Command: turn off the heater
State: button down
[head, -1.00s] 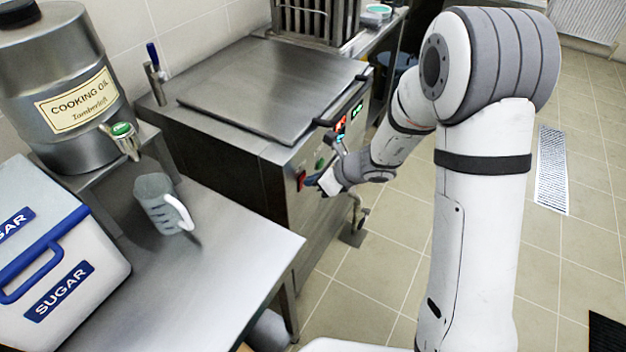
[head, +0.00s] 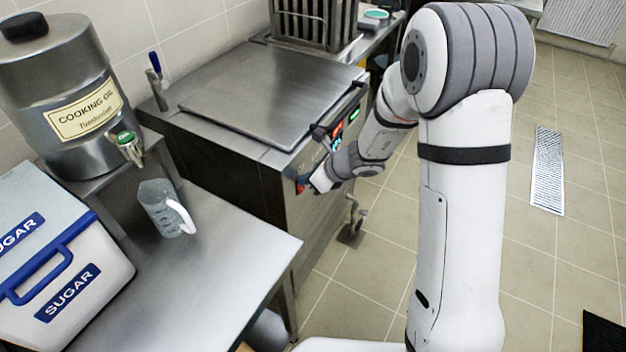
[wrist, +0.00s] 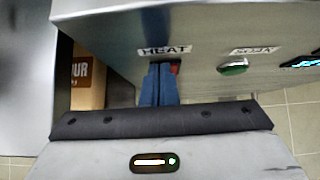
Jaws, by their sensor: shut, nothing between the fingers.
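The heater is a steel cooker (head: 275,85) with a flat lid, centre in the head view. Its front panel carries a red switch (wrist: 175,68) under a "HEAT" label (wrist: 164,50) in the wrist view; a sliver of red (head: 299,188) also shows in the head view. My gripper (wrist: 159,68) is shut and empty, its blue fingers upright at the panel just below the label. The fingers hide most of the switch, and I cannot tell whether they touch it. Lit red digits (head: 338,131) and green digits (head: 354,114) show on the panel.
A green button (wrist: 233,66) with a blurred label sits right of the switch. A steel table (head: 215,250) holds a measuring jug (head: 160,205) and a sugar bin (head: 75,275), left of my arm. An oil drum (head: 60,90) stands behind.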

jog(key=shift+s+d, duration=0.1)
jog(key=shift+d, duration=0.05)
jog(key=p+v, duration=0.2)
jog(key=v, duration=1.1)
jog(key=shift+d+f, duration=0.3)
jog(key=shift+f, duration=0.15)
jog(key=shift+s, duration=0.1)
